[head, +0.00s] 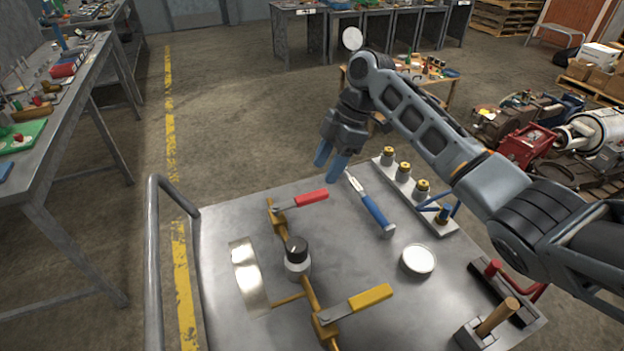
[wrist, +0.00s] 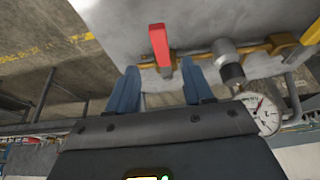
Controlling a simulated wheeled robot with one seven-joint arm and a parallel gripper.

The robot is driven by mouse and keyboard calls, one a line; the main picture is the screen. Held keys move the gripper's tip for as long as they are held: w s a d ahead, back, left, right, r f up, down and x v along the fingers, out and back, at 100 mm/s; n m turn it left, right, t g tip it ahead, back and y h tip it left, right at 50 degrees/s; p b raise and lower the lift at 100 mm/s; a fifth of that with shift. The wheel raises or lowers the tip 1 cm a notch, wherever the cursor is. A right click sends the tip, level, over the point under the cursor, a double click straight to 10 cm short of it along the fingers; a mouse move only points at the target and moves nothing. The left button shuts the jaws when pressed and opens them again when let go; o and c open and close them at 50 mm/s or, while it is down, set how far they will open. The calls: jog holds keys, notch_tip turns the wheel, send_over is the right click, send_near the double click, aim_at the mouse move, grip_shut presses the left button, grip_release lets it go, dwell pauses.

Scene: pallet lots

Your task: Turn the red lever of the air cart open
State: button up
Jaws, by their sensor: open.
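The air cart (head: 225,215) has a grey metal top with a brass pipe along it. The red lever (head: 311,199) sits on a brass valve at the pipe's far end and points right, across the pipe. My gripper (head: 331,166) is open and empty, above the cart top and beyond the red lever. In the wrist view the red lever (wrist: 160,46) shows ahead of the gap between my two blue fingers (wrist: 161,80), apart from both as far as I can see. A yellow lever (head: 358,303) sits on the pipe's near end.
A black-knobbed regulator (head: 297,256) stands between the levers. A dial gauge (wrist: 266,117) shows in the wrist view. A blue-handled tool (head: 372,210), a white round lid (head: 418,260) and a rack of brass fittings (head: 404,172) lie to the right. A rail (head: 153,260) edges the cart's left.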

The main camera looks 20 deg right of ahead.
aim_at(314, 194)
jog(key=shift+p+x, duration=0.45)
jog(key=shift+x, duration=3)
jog(key=shift+s, duration=0.1)
grip_shut()
